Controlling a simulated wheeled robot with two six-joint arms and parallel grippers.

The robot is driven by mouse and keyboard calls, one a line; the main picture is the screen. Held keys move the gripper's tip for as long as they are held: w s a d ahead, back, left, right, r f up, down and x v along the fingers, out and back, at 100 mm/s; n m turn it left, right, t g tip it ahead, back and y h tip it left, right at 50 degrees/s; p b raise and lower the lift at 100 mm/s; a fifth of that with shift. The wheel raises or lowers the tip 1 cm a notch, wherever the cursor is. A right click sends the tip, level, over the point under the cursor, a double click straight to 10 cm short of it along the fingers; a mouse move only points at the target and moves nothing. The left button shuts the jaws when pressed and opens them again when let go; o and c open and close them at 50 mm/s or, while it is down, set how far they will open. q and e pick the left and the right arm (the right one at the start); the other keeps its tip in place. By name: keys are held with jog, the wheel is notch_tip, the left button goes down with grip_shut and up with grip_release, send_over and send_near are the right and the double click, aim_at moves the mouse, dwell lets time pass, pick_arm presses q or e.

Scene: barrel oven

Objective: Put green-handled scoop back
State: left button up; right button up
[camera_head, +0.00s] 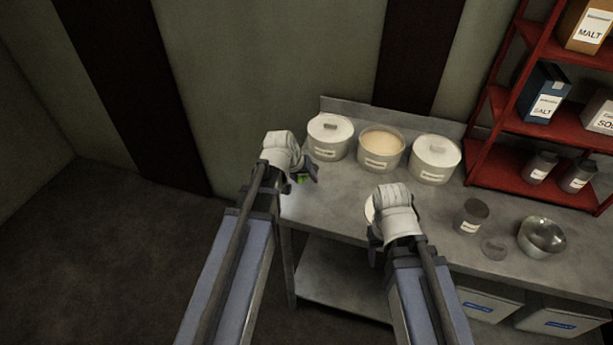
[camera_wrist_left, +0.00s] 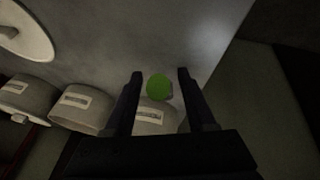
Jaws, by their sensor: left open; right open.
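The scoop's green handle (camera_head: 302,179) shows as a small patch at my left gripper (camera_head: 306,173), by the left end of the grey worktop (camera_head: 318,213). In the left wrist view the green handle (camera_wrist_left: 158,87) appears end-on as a round shape between the two fingers of my left gripper (camera_wrist_left: 160,74). That gripper is open, with a gap on each side of the handle. The scoop's bowl is mostly hidden. My right gripper (camera_head: 376,243) is open over the worktop's front part, its fingers largely hidden by its own wrist.
Three white tubs stand at the back: a lidded one (camera_head: 329,137), an open one with pale powder (camera_head: 381,150), and a lidded one (camera_head: 434,159). A loose lid (camera_wrist_left: 25,31) lies on the worktop.

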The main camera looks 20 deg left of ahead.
pick_arm(q)
jog(key=p+v, duration=0.8)
jog(key=v, duration=0.2)
jog(key=s+d+f+m+g+y, duration=0.2)
jog(key=s+d+m+g, duration=0.3)
jog(key=s+d, duration=1)
jog(key=shift+m+y, duration=0.3)
jog(key=shift+y, duration=0.3)
jog(key=shift+w, duration=0.15)
